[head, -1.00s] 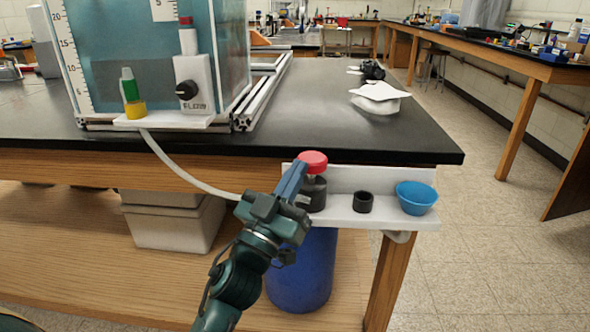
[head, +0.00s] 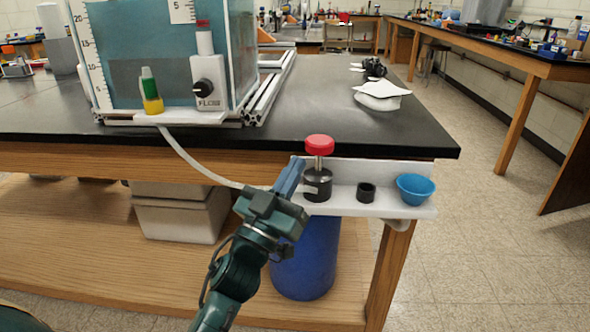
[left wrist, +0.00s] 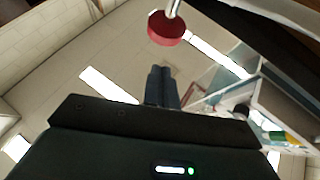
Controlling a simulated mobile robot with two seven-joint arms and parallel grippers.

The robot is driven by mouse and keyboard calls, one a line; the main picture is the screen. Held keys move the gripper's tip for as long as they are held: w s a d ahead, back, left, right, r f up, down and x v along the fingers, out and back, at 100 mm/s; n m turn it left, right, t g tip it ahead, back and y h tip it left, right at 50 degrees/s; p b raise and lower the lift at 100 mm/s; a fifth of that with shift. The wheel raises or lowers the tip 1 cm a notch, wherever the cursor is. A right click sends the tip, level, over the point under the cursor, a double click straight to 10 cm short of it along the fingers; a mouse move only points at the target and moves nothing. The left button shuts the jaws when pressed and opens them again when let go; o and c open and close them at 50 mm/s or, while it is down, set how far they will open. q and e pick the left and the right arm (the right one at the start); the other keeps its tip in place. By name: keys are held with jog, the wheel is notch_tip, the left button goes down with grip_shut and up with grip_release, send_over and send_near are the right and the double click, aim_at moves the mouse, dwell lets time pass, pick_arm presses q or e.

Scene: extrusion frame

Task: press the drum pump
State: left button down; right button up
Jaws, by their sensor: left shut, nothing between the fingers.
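The drum pump has a red round knob (head: 319,144) on a thin metal stem above a black body (head: 318,187). It stands on a white shelf (head: 345,208) at the bench's front edge, above a blue drum (head: 303,262). The stem shows, so the knob stands raised. My left gripper (head: 297,165) is shut and empty, with its tips just left of the stem and below the knob in the picture. In the left wrist view the shut fingers (left wrist: 161,78) point toward the red knob (left wrist: 167,29), with a gap between. My right gripper is not in view.
A black ring (head: 366,193) and a blue bowl (head: 415,188) sit right of the pump on the shelf. A pale hose (head: 195,165) runs from the tank (head: 150,60) toward the pump. The bench top (head: 320,110) behind is mostly clear.

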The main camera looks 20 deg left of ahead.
pick_arm(q)
jog(key=b+v, duration=0.2)
jog(key=v, duration=0.7)
jog(key=shift+f+b, duration=0.35)
jog(key=shift+b, duration=0.05)
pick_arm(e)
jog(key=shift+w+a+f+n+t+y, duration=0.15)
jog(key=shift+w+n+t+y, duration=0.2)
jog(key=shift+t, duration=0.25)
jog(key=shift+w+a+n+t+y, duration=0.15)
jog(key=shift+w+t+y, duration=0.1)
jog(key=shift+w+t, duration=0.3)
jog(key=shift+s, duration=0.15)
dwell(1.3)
